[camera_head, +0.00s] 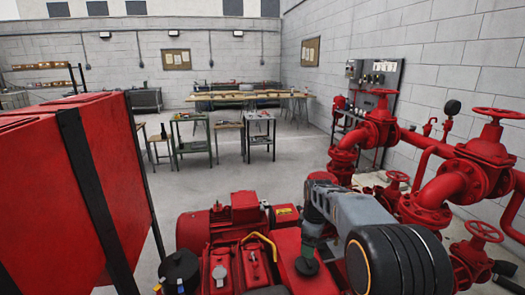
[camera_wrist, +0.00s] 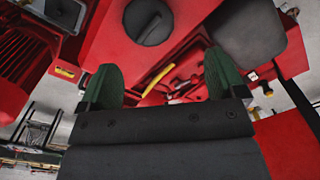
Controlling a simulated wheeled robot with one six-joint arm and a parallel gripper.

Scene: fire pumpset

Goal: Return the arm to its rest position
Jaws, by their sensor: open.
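My gripper (camera_wrist: 160,82) shows in the wrist view with its two green fingertips spread well apart. Nothing is held between them. Behind the gap are red machine parts and a yellow bent handle (camera_wrist: 158,77). The depth between fingertips and machine is hard to judge. In the head view my grey arm, with a large black joint, reaches over the right side of the red pump engine (camera_head: 221,227). My gripper's fingers cannot be made out clearly there. The yellow handle (camera_head: 262,240) also shows on top of the engine in that view.
Red pipes and handwheel valves (camera_head: 485,150) stand close on the right. A tall red cabinet (camera_head: 50,200) with black posts fills the left. Small work tables (camera_head: 190,132) and a long bench (camera_head: 250,97) stand farther back. Open grey floor lies between.

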